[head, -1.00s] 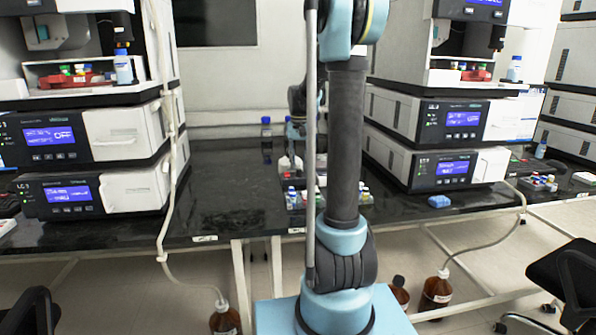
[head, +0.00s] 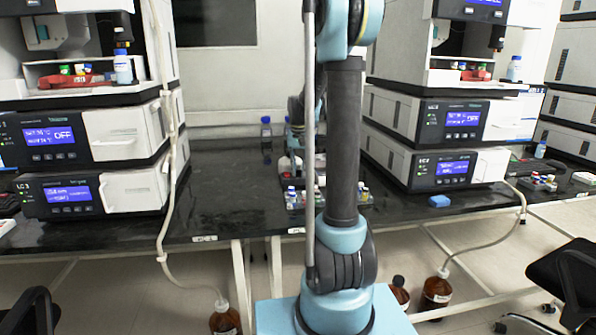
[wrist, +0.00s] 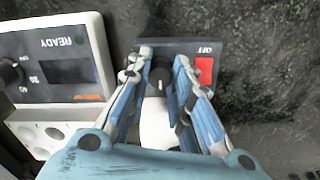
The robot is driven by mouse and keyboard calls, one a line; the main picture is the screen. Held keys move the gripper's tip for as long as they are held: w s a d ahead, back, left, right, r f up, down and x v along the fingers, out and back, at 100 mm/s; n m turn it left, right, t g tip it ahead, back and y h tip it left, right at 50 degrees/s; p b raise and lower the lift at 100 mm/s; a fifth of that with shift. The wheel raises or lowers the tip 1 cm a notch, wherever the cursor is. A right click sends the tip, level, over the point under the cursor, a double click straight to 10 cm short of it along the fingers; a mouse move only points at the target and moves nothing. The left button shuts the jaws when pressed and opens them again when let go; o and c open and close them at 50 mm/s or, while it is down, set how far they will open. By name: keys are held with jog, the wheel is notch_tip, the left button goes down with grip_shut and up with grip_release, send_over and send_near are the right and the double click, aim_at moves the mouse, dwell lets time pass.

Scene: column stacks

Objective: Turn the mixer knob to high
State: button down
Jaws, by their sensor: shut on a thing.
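The mixer's dark front panel (wrist: 180,46) shows at the top middle of the wrist view. It has a red switch (wrist: 205,70) at its right and the word OFF above that. A dark round knob (wrist: 160,78) with a pale mark sits on the panel. My gripper (wrist: 160,67) has one blue-and-grey finger on each side of the knob and is shut on it. The fingers hide part of the panel, and I cannot read the knob's setting. In the head view my own arm hides the gripper and the knob.
A white device (wrist: 85,100) with a READY display stands close left of the mixer in the wrist view. Dark bench top is clear at the right. In the head view, instrument stacks (head: 125,135) (head: 490,120) flank the bench, and small vials (head: 291,197) stand near its front edge.

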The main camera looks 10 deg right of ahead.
jog(key=shift+m, duration=0.4)
jog(key=m, duration=0.4)
jog(key=shift+m, duration=0.3)
jog(key=m, duration=0.9)
jog(key=shift+w+m, duration=0.1)
jog(key=shift+m, duration=1.6)
jog(key=c, duration=1.7)
grip_release()
